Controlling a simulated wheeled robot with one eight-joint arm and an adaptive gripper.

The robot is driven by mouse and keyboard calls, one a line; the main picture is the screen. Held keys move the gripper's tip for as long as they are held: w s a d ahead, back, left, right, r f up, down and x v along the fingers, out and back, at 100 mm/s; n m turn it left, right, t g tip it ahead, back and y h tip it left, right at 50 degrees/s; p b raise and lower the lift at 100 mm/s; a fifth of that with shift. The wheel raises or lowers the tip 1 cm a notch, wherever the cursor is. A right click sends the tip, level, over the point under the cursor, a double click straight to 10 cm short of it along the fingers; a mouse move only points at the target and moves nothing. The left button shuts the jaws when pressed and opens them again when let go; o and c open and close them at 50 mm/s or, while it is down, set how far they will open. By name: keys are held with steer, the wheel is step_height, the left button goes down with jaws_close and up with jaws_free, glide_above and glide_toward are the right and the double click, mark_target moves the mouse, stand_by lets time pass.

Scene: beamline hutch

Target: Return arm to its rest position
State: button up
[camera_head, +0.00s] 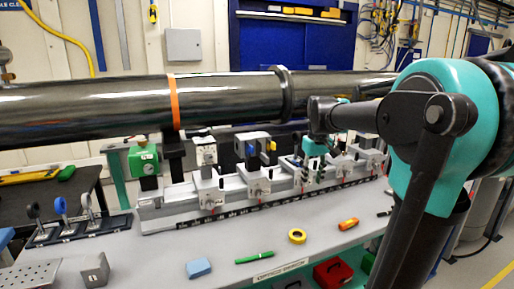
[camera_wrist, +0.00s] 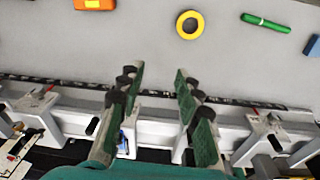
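My teal arm (camera_head: 432,120) reaches in from the right in the head view. My gripper (camera_head: 314,172) is over the optical rail at the back of the bench, partly hidden by the rail parts around it. In the wrist view my gripper (camera_wrist: 162,88) has its two green-padded fingers spread wide apart. Nothing shows between the fingers except the bench top and the rail's edge. The fingers appear above the grey rail (camera_wrist: 70,122); whether they touch any part of it I cannot tell.
A thick dark beam pipe (camera_head: 230,100) crosses above the rail (camera_head: 160,210), close to my arm. On the bench lie a yellow tape ring (camera_head: 297,236), an orange item (camera_head: 348,224), a green marker (camera_head: 254,257) and a blue block (camera_head: 198,267). The bench's front middle has free room.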

steer(key=s+f+m+t, duration=0.2)
steer(key=s+f+m, duration=0.1)
steer(key=s+f, duration=1.6)
step_height(320, 180, down, 3)
steer(key=shift+s+f+t, duration=0.15)
steer(key=shift+s+t, duration=0.25)
stand_by(0.6)
